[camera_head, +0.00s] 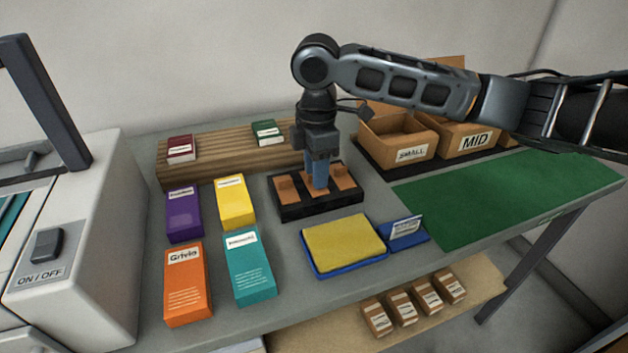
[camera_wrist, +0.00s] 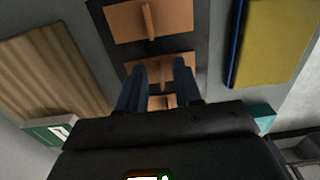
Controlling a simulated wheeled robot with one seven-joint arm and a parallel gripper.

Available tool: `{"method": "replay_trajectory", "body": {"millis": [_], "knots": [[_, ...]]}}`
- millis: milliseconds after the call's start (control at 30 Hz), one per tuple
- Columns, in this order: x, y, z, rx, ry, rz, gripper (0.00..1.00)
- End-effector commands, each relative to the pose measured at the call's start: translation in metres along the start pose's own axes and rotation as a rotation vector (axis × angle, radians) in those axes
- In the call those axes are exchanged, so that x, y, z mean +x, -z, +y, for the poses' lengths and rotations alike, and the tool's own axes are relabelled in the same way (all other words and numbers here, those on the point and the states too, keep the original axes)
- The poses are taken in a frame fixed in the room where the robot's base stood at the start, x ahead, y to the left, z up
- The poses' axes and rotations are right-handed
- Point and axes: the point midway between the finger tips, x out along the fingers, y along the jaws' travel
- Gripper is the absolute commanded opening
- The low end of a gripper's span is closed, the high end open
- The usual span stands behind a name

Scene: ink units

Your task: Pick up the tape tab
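A black tray (camera_head: 300,211) on the grey table holds three brown tape tabs in a row. The left tab (camera_head: 287,189) and right tab (camera_head: 343,177) show in the head view; my gripper (camera_head: 319,186) largely hides the middle one. In the wrist view, the top tab (camera_wrist: 150,20) has a raised upright strip. My blue fingers (camera_wrist: 159,68) stand apart on either side of the middle tab (camera_wrist: 160,64), with a gap between them. Part of another tab (camera_wrist: 162,102) shows lower between the fingers. Whether the fingers touch the middle tab cannot be told.
A yellow pad in a blue tray (camera_head: 342,245) lies in front. Purple (camera_head: 184,213), yellow (camera_head: 235,203), orange (camera_head: 187,285) and teal (camera_head: 250,268) boxes stand left. A ribbed wooden block (camera_head: 215,170) is behind. Cardboard boxes (camera_head: 398,143) and a green mat (camera_head: 480,200) are right.

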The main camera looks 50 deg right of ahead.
Motion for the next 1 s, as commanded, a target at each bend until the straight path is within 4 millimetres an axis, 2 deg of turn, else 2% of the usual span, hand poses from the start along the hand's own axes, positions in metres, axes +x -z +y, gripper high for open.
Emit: {"method": "replay_trajectory", "body": {"millis": [133,500,1000], "knots": [[-0.0001,0.0001,0.0,0.0,0.0,0.0,0.34],[-0.0003,0.0003,-0.0001,0.0,0.0,0.001,0.0],[-0.0011,0.0003,0.0,0.0,0.0,0.001,0.0]]}}
